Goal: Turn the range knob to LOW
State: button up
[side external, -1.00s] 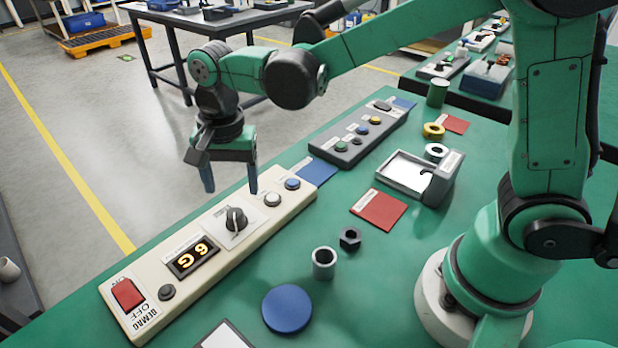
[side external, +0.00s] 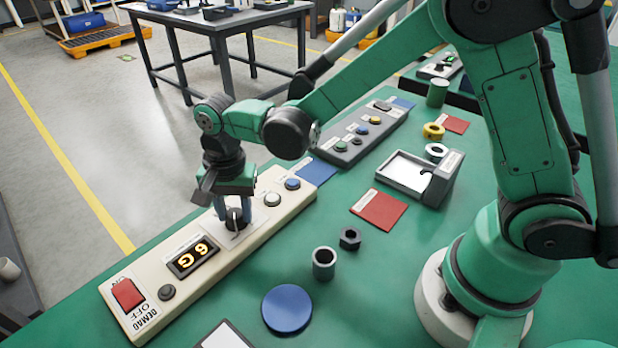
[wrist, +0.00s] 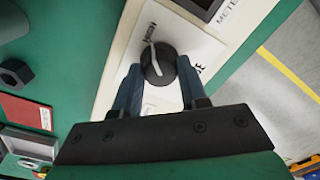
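The range knob (side external: 236,222) is a black round knob on a white plate (side external: 245,237) in the middle of a long cream panel (side external: 205,285). Part of the plate's lettering is hidden by the right finger.
The panel also carries a display (side external: 192,258) with lit orange characters, a red switch (side external: 128,294), a dark button (side external: 167,292), a white button (side external: 273,199) and a blue button (side external: 292,184).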

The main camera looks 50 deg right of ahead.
grip_shut()
jog(key=shift+n, duration=0.3)
jog(key=n, duration=0.3)
jog(key=shift+n, duration=0.4)
jog(key=n, duration=0.3)
jog(key=shift+n, duration=0.3)
jog(key=n, duration=0.4)
jog(key=shift+w+n+g, duration=0.1)
jog(key=shift+n+g, duration=0.2)
jog(key=shift+n, duration=1.8)
